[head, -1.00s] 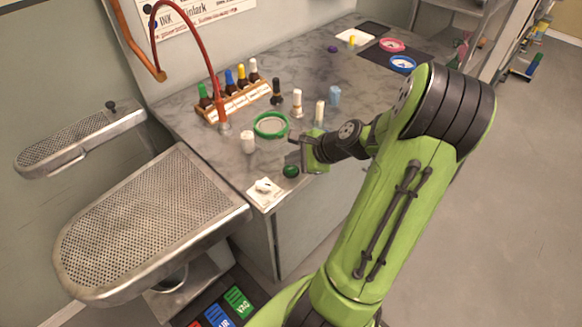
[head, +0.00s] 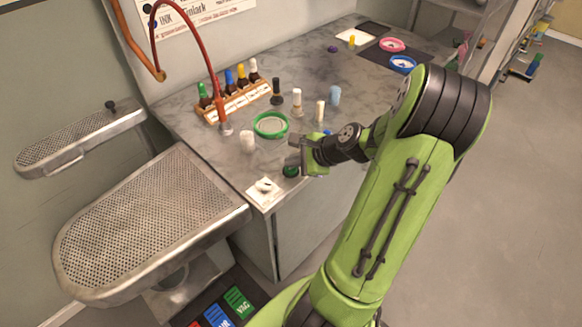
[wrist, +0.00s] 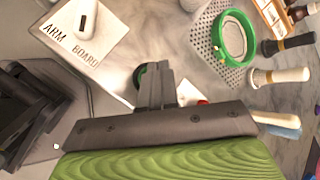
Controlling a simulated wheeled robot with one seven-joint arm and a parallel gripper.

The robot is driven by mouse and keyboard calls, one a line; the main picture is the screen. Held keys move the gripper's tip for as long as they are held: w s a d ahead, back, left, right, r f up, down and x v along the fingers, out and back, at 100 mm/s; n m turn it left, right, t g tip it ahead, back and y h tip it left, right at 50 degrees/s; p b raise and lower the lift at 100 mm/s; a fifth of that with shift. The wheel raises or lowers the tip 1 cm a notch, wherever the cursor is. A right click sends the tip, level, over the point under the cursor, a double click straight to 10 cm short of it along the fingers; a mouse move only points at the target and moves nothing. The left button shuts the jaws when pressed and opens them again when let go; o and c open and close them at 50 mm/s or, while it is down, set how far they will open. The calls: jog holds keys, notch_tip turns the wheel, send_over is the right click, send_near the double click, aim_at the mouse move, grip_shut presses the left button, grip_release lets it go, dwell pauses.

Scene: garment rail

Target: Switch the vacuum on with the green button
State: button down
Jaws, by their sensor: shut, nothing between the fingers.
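A dark green round knob or button (head: 290,171) sits at the front edge of the grey marble worktop in the head view. Its top is partly hidden by my gripper (head: 293,159). In the wrist view a green round part (wrist: 142,76) shows just behind my gripper (wrist: 153,72), whose two fingers are pressed together and empty. The fingertips are at or very close to the knob; I cannot tell whether they touch it. A green panel marked VAC (head: 238,301) lies low near the floor, beside a blue panel (head: 217,316).
A white card marked ARM BOARD (wrist: 104,40) with a white switch lies left of the knob. A green ring dish (head: 270,125), a white pot (head: 247,142) and several brushes stand behind. A perforated metal board (head: 150,225) is at left. A bottle rack (head: 235,103) stands farther back.

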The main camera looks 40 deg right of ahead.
aim_at(294, 170)
jog(key=shift+f, duration=0.35)
dwell(0.5)
jog(key=shift+r+p, duration=0.8)
jog(key=shift+r, duration=0.05)
notch_tip(294, 170, up, 5)
jog(key=p, duration=0.5)
jog(key=shift+r, duration=0.15)
